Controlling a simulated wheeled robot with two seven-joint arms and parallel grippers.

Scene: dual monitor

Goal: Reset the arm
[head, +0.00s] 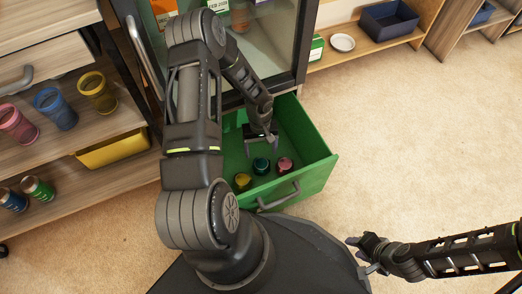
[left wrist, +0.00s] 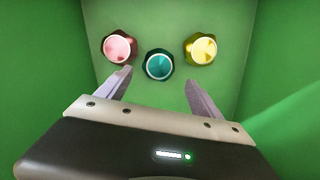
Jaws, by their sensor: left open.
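My left gripper (head: 262,142) reaches down into an open green drawer (head: 318,178) under a glass-fronted cabinet. Its jaws are open and empty, and its fingers also show in the left wrist view (left wrist: 158,84). Three small round items lie on the drawer floor: a yellow one (head: 242,181), a teal one (head: 261,165) and a pink one (head: 285,164). In the left wrist view the teal item (left wrist: 159,65) appears between the finger lines, with no visible grip on it. My right gripper (head: 358,256) hangs over the carpet at lower right, its fingers apart with nothing between them.
The cabinet (head: 303,45) stands directly behind the drawer. A wooden shelf unit (head: 125,178) at left holds several cups and a yellow bin (head: 113,150). Carpet at right is clear.

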